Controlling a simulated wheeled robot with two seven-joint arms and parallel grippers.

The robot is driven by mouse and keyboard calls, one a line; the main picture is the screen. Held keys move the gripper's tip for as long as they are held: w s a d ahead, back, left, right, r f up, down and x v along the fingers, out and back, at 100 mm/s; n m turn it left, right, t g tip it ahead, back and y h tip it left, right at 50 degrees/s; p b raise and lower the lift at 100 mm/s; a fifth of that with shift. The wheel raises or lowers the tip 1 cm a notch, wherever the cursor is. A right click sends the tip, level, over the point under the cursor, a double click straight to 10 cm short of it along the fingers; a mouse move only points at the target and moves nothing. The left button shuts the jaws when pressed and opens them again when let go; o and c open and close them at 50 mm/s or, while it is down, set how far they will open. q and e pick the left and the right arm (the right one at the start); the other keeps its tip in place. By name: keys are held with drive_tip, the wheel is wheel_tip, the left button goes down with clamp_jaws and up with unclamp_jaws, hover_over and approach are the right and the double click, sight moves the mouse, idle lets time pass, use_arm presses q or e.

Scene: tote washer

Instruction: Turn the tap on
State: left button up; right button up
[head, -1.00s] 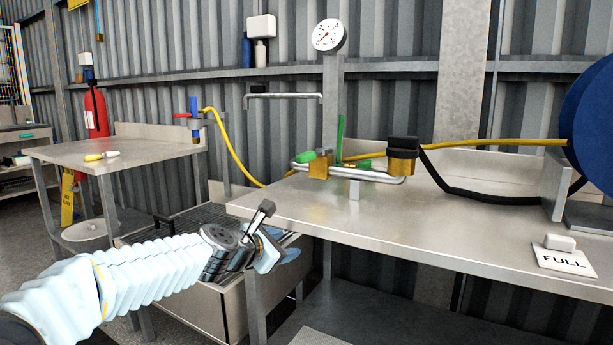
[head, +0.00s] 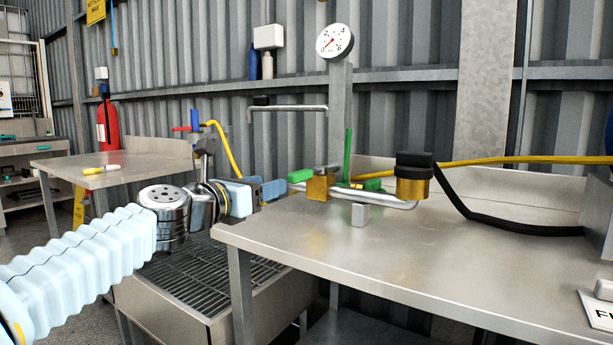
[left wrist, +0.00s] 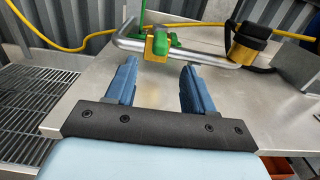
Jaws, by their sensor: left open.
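A brass tap body (head: 320,186) sits on a bent metal pipe (head: 385,204) above the steel bench, with green handle parts (head: 301,175) beside it. The brass body also shows in the left wrist view (left wrist: 156,44), with a green handle (left wrist: 176,42) against it. My left gripper (head: 268,190) is just left of the tap, pointing at it. In the left wrist view its two blue fingers (left wrist: 160,76) are apart and empty, with the tap beyond the gap between them. I cannot tell the handle's exact turn. My right gripper is out of view.
A brass fitting with a black cap (head: 412,180) stands right of the tap, with black and yellow hoses. A thin upright green rod (head: 348,156) is behind the tap. A dial gauge (head: 335,41) is above. The steel bench (head: 430,250) has free room in front.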

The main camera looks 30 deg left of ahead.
sight(301, 171)
use_arm(q)
drive_tip(key=w, duration=0.8)
drive_tip(key=w+d, duration=0.1)
drive_tip(key=w, duration=0.3)
drive_tip(key=shift+w, duration=0.3)
clamp_jaws()
